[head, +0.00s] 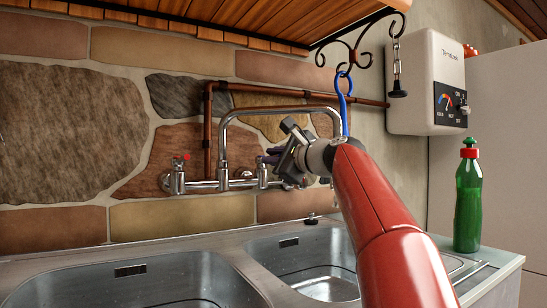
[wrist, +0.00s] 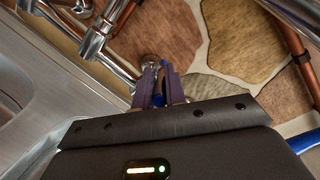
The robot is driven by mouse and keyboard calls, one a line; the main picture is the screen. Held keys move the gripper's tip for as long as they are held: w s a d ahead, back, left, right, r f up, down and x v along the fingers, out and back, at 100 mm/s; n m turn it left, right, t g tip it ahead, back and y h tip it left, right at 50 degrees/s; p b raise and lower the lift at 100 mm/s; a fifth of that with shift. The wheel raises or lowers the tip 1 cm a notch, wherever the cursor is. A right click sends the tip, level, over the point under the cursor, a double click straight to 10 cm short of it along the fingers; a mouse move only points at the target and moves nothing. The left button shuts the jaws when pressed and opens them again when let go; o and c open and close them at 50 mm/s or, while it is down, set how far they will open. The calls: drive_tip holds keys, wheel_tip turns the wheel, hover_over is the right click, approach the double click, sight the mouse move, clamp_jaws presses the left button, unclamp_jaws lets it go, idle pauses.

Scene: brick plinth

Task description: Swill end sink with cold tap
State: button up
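The chrome mixer tap (head: 223,150) is fixed to the stone wall, with its spout reaching right over the end sink. A red-marked handle (head: 178,176) is on its left. The right-hand handle (head: 262,174) is beside my gripper (head: 268,158), whose purple fingers (wrist: 160,85) are close together in the wrist view. A bit of blue shows between them; I cannot tell whether they grip the handle. The end sink (head: 290,250) is the right steel basin, partly hidden by my arm. A pale streak below the spout and a bright patch in the basin look like water.
A larger basin (head: 130,285) is at left. A green bottle (head: 468,200) stands on the right worktop. A white water heater (head: 425,85) hangs on the wall. A blue hook (head: 342,100) hangs from the shelf bracket close above my arm. Copper pipes (head: 208,120) run behind the tap.

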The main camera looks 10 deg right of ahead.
clamp_jaws()
drive_tip(key=shift+w+d+n+g+y+p, duration=0.2)
drive_tip(key=shift+d+n+g+y+p, duration=0.3)
drive_tip(key=shift+y+p, duration=0.3)
drive_tip(key=shift+f+n+y, duration=0.1)
drive_tip(key=shift+n+y, duration=0.2)
drive_tip(key=o, duration=0.7)
unclamp_jaws()
drive_tip(key=shift+a, duration=0.2)
